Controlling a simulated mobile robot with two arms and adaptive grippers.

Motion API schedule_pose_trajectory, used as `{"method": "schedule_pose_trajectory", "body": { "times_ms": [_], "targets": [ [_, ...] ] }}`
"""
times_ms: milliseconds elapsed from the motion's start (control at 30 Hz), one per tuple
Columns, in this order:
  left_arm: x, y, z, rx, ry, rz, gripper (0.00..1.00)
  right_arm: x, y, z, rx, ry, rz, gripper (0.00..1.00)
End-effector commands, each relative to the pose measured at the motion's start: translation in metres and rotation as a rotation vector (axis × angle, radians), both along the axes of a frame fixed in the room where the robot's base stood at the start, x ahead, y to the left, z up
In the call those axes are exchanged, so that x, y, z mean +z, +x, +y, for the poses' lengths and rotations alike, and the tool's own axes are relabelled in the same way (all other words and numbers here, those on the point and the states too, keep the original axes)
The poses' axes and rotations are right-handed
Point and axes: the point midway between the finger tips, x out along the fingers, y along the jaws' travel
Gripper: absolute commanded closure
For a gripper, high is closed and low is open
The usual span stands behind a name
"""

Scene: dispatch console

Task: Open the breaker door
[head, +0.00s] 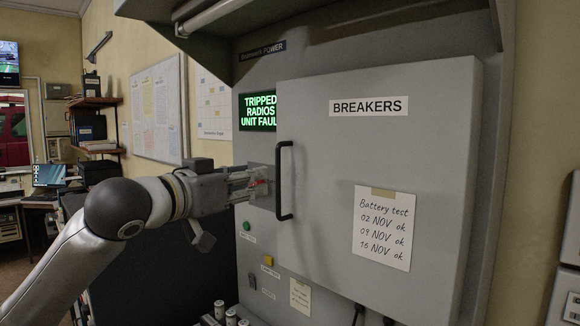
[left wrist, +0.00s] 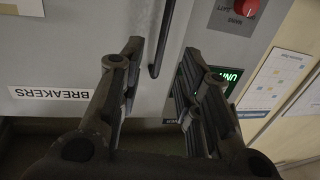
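The grey breaker door (head: 330,150), labelled BREAKERS, looks shut on the cabinet front. Its black vertical bar handle (head: 284,210) is at the door's left edge. The handle also shows in the left wrist view (left wrist: 165,35), seen between the two fingers. My left gripper (head: 262,184) is just left of the handle in the head view. Its fingers are spread apart with nothing gripped between them in the left wrist view (left wrist: 160,72). I cannot tell how far the fingertips are from the bar. My right gripper is in neither view.
A red knob (left wrist: 244,8) sits on the panel beside the door. A green-lit display (head: 258,111) is above my gripper. A handwritten battery note (head: 383,228) is stuck on the door. Green (head: 247,226) and yellow (head: 268,261) buttons are below. A canopy overhangs the cabinet.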

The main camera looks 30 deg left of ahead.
Motion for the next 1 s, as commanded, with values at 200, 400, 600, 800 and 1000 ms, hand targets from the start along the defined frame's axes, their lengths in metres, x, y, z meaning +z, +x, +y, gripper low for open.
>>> {"method": "schedule_pose_trajectory", "body": {
  "times_ms": [200, 400, 600, 800, 1000],
  "targets": [
    [0.014, 0.009, 0.001, 0.001, -0.013, -0.016, 0.68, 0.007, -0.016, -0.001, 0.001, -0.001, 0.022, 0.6],
    [0.015, 0.046, -0.005, -0.001, -0.014, -0.013, 0.68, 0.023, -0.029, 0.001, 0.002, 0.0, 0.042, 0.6],
    [0.013, 0.081, -0.009, 0.001, -0.012, -0.013, 0.68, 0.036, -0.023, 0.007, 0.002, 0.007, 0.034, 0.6],
    [0.012, 0.1, -0.011, 0.002, -0.01, -0.016, 0.68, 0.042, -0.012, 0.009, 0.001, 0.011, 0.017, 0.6],
    [0.01, 0.103, -0.012, 0.002, -0.008, -0.017, 0.68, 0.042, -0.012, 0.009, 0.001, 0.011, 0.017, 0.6]
  ]
}}
